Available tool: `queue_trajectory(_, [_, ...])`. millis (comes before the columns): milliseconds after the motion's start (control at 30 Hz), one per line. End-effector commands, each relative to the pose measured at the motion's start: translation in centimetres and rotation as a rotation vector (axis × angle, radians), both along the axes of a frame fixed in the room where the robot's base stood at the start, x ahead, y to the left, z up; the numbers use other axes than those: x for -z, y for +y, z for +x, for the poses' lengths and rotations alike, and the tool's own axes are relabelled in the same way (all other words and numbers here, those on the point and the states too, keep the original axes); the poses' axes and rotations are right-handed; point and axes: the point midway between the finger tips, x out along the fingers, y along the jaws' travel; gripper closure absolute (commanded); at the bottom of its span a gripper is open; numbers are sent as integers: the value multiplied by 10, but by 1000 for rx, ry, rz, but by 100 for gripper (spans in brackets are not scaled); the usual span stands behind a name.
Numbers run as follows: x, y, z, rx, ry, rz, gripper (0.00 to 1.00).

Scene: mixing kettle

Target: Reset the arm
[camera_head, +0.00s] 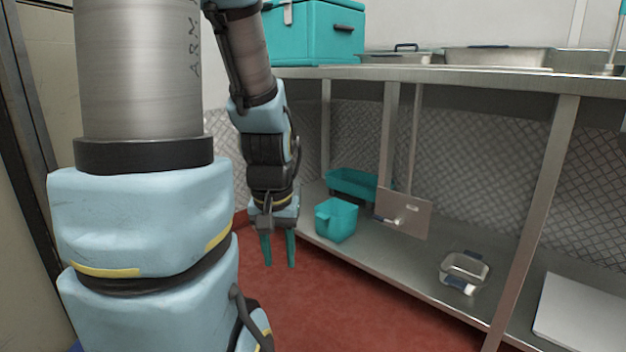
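My arm, light blue and grey, fills the left of the head view and bends down toward the middle. My gripper (278,250) hangs pointing down over the red floor, left of the lower shelf. Its two teal fingers are apart with nothing between them. No held object shows.
A steel table (450,73) stands at right with a teal box (318,35) and metal trays (498,57) on top. Its lower shelf (390,262) holds a teal jug (336,220), a teal bin (352,183) and a small metal basket (464,270). Red floor (330,310) is clear in front.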

Motion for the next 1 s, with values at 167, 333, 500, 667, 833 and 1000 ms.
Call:
queue_trajectory(167, [-74,0,0,0,0,0,60])
queue_trajectory(333, [-127,0,0,0,0,0,60])
queue_trajectory(500, [-179,0,0,0,0,0,60])
queue_trajectory(667, [-229,0,0,0,0,0,60])
queue_trajectory(833, [-281,0,0,0,0,0,60])
queue_trajectory(1000, [-334,0,0,0,0,0,60])
